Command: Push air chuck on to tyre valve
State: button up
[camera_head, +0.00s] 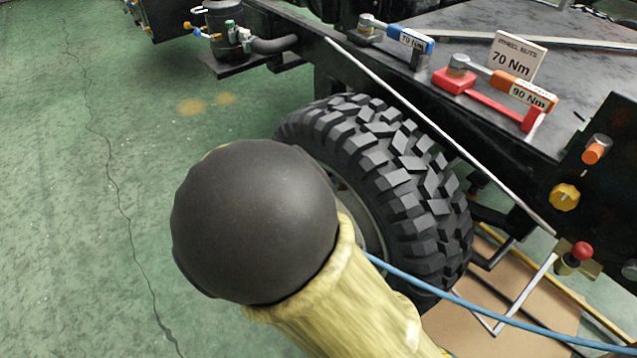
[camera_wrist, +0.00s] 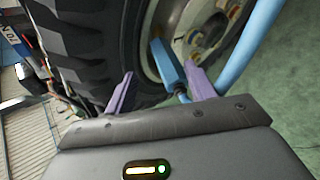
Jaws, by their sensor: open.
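The chunky black tyre (camera_head: 420,180) is on its wheel under the chassis. It also fills the upper left of the wrist view (camera_wrist: 75,40), with the pale wheel rim (camera_wrist: 185,25) to its right. My gripper (camera_wrist: 162,76) is open, its two purple fingers spread towards the rim. A blue piece (camera_wrist: 167,66), apparently the air chuck, shows between the fingers in front of the rim; I cannot tell whether it touches a finger. A blue hose (camera_wrist: 250,45) curves past on the right. The valve cannot be made out. In the head view, my arm hides the gripper and most of the rim.
The chassis deck (camera_head: 580,90) above the tyre carries a blue torque wrench (camera_head: 410,38), an orange and red one (camera_head: 520,90) and a 70 Nm sign (camera_head: 512,60). The blue hose (camera_head: 480,303) runs off right. Green floor (camera_head: 60,200) at left is clear.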

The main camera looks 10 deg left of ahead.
jog(key=p+v, duration=0.4)
jog(key=v, duration=0.8)
dwell(0.5)
jog(key=s+d+m+g+y+p, duration=0.2)
jog(key=d+m+g+y, duration=0.35)
jog(key=d+m, duration=1.75)
jog(key=d+r+n+p, duration=0.2)
jog(key=r+p, duration=1)
jog(key=d+r+n+g+h+p, duration=0.1)
jog(key=d+r+n+p, duration=0.1)
jog(key=r+p, duration=1.1)
jog(key=d+r+n+h+p, duration=0.1)
jog(key=d+r+n+p, duration=0.1)
jog(key=r+p, duration=1)
jog(key=shift+d+r+n+p, duration=0.15)
jog(key=shift+d+n+p, duration=0.25)
jog(key=shift+d+p, duration=0.3)
